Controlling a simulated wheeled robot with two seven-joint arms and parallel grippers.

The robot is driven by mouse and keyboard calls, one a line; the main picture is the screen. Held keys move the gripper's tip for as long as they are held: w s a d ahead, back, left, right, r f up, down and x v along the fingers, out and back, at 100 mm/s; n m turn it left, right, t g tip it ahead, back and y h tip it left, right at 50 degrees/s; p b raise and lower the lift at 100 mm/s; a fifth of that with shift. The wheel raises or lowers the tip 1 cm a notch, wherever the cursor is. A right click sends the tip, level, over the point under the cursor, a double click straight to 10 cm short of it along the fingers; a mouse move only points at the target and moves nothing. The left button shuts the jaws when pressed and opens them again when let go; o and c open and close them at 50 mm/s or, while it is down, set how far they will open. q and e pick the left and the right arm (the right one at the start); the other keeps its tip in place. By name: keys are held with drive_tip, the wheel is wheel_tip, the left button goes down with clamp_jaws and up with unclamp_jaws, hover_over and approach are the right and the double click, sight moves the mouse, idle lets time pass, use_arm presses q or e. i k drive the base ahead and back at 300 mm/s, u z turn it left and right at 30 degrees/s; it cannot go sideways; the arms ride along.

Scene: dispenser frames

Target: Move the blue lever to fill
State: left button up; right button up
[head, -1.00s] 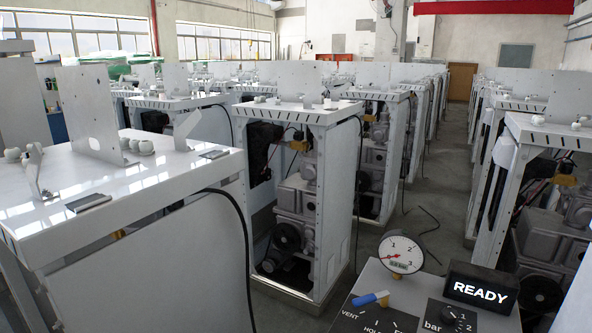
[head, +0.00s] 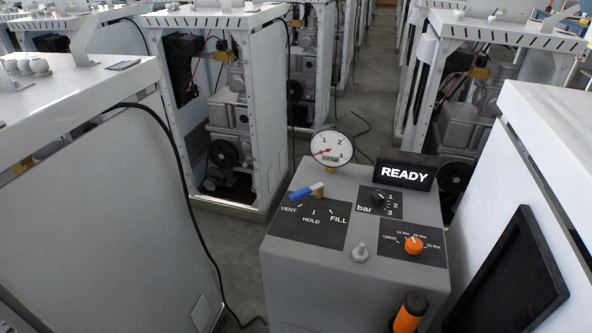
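The blue lever (head: 303,192) sits on top of a grey console (head: 335,270), on a black plate marked VENT, HOLD and FILL. Its blue end points left, to the VENT side, and a pale tip and brown post show at its right end. The FILL mark (head: 338,219) is on the right of the plate. A round gauge (head: 332,148) stands behind the lever, its red needle pointing to the lower left. A black display (head: 405,175) reads READY. Neither of my grippers is in view.
The console also carries a black bar knob (head: 378,198), an orange knob (head: 413,244), a small metal toggle (head: 360,252) and an orange-and-black handle (head: 409,313) at its front. White cabinets (head: 85,200) stand close on both sides. A black cable hangs at the left.

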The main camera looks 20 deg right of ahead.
sight(300, 194)
drive_tip(key=k, duration=1.05)
drive_tip(key=u, duration=1.45)
drive_tip(key=i, duration=1.1)
drive_tip(key=z, duration=0.6)
drive_tip(key=i, duration=0.75)
drive_tip(key=z, duration=0.9)
